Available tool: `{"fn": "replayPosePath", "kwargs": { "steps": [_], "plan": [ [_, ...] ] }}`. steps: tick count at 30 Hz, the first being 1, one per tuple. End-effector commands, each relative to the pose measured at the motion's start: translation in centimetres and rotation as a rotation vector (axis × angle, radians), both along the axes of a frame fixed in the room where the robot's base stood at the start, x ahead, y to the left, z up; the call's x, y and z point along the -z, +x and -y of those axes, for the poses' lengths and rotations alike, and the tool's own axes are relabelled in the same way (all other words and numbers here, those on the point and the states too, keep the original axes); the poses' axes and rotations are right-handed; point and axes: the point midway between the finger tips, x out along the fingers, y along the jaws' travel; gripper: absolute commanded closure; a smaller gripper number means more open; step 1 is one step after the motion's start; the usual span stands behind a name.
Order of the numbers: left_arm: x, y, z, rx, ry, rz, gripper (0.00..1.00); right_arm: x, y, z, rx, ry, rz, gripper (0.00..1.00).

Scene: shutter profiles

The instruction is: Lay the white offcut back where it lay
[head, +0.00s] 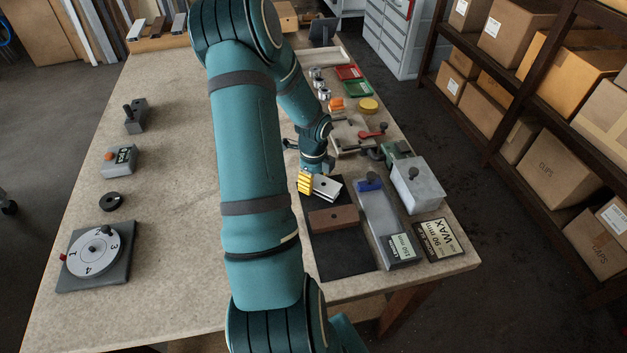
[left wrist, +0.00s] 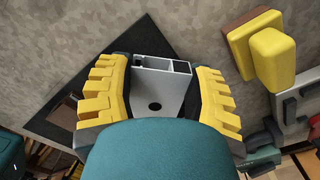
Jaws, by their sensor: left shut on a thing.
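The white offcut (head: 328,187) is a short pale hollow profile with a dark hole in its face. My left gripper (head: 306,184) is shut on it, at the far end of the dark mat (head: 345,258). In the left wrist view the offcut (left wrist: 163,85) sits between the yellow fingers, its chambered end showing, with the mat (left wrist: 150,38) behind it. I cannot tell whether it touches the mat or hangs just above it. A brown offcut (head: 333,217) lies on the mat, nearer to me than the white one. My right gripper is not in view.
Right of the mat stand a grey block with a blue end (head: 375,205), a wax box (head: 438,240) and a grey box with a knob (head: 416,186). A numbered dial (head: 97,250) lies at the left.

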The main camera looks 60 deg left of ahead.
Motion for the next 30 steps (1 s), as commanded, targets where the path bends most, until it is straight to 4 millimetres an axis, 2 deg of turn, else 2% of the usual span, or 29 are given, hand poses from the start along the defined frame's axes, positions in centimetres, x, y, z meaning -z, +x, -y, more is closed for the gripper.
{"fn": "replayPosePath", "kwargs": {
  "steps": [9,10,12,23,26,30],
  "plan": [
    [0.2,0.0,0.0,0.001,0.0,0.001,0.86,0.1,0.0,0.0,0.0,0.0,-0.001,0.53],
    [0.2,0.0,0.0,0.001,0.0,0.001,0.39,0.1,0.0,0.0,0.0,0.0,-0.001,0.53],
    [0.2,0.0,0.0,0.001,0.0,0.001,0.15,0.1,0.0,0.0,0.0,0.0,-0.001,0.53],
    [-0.1,0.0,0.0,0.001,0.001,0.0,0.15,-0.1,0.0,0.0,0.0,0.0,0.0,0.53],
    [-1.0,0.0,-0.1,0.001,0.004,0.0,0.15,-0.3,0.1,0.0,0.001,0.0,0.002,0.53],
    [-3.5,0.1,-0.1,0.001,0.005,0.002,0.15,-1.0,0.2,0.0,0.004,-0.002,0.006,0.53]
  ]
}}
